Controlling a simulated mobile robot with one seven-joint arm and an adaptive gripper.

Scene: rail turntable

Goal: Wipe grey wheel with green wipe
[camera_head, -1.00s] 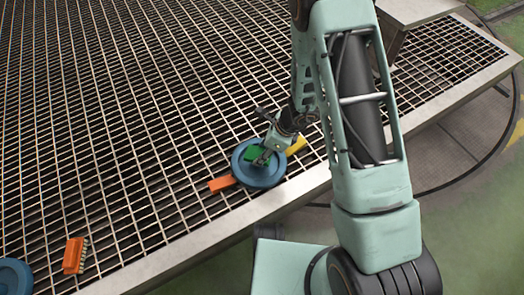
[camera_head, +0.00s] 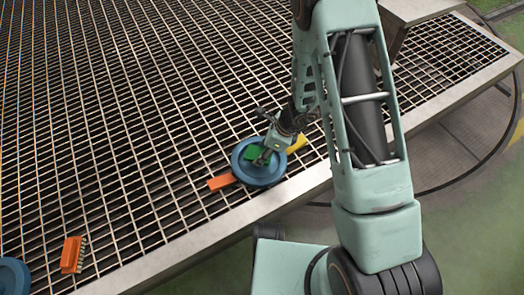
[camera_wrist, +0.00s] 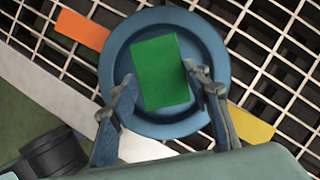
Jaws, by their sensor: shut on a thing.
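The green wipe (camera_head: 253,154) is a flat rectangular block between the fingers of my gripper (camera_head: 264,158); it also shows in the wrist view (camera_wrist: 160,75). My gripper is shut on it, with one finger at each side (camera_wrist: 166,92). The wipe is over the face of a round, rimmed blue-grey wheel (camera_head: 260,179), which lies flat on the grating near its front edge. The wheel fills the middle of the wrist view (camera_wrist: 121,45). I cannot tell whether the wipe touches the wheel. No plainly grey wheel shows.
An orange object (camera_head: 221,182) is left of the wheel and a yellow one (camera_head: 298,144) is right. An orange brush (camera_head: 73,254) and a second blue wheel (camera_head: 14,278) lie at lower left. The grating (camera_head: 120,120) is otherwise clear toward the back.

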